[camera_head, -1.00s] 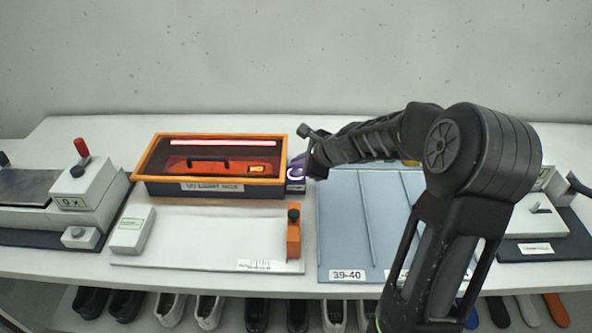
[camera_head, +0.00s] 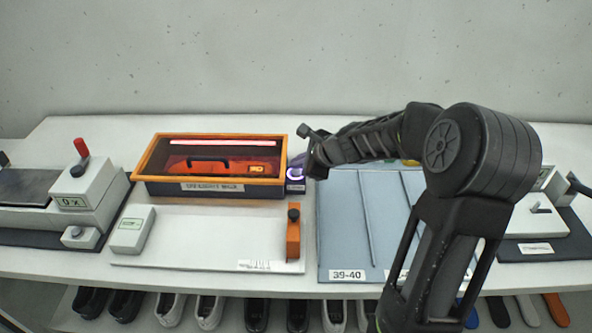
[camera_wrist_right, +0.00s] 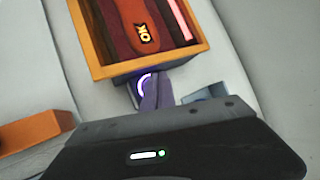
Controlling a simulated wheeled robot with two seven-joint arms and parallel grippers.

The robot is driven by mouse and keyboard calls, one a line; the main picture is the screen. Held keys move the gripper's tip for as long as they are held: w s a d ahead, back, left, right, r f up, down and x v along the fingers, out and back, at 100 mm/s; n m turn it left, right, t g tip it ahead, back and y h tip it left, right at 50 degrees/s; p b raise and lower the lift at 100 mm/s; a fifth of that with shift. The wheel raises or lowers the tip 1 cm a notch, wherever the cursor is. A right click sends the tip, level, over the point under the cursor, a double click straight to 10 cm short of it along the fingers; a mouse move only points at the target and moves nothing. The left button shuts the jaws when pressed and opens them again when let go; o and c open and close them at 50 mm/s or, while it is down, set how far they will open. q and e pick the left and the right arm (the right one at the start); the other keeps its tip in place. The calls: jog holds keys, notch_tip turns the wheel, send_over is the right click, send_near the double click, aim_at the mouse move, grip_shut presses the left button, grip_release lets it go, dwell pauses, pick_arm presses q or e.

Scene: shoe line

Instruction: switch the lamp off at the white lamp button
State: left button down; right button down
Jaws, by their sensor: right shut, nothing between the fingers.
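The white lamp button (camera_head: 295,173) is on a small housing at the right end of the orange-rimmed lamp box (camera_head: 166,188). A purple-white ring glows around it. In the wrist view the lit ring of the lamp button (camera_wrist_right: 146,82) is partly hidden by my finger. My right gripper (camera_head: 308,167) is shut and empty, close beside the button; its fingers (camera_wrist_right: 155,97) show purple-tinted at the ring. I cannot tell whether they touch it. The lamp tube (camera_head: 225,143) in the box glows pinkish white. My left gripper is not in view.
A red shoe part (camera_wrist_right: 136,25) marked OK lies in the box. An orange block (camera_head: 293,238) with a black knob stands in front. A blue-grey panel (camera_head: 341,225) lies to the right.

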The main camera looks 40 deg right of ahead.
aim_at(299, 173)
jog(key=shift+f+b, duration=0.4)
jog(key=shift+f, duration=0.05)
jog(key=shift+r, duration=0.1)
jog(key=shift+r+p, duration=0.35)
jog(key=shift+p, duration=0.1)
notch_tip(299, 173, up, 6)
jog(key=p, duration=0.5)
jog(key=shift+p, duration=0.4)
jog(key=c, duration=2.2)
grip_release()
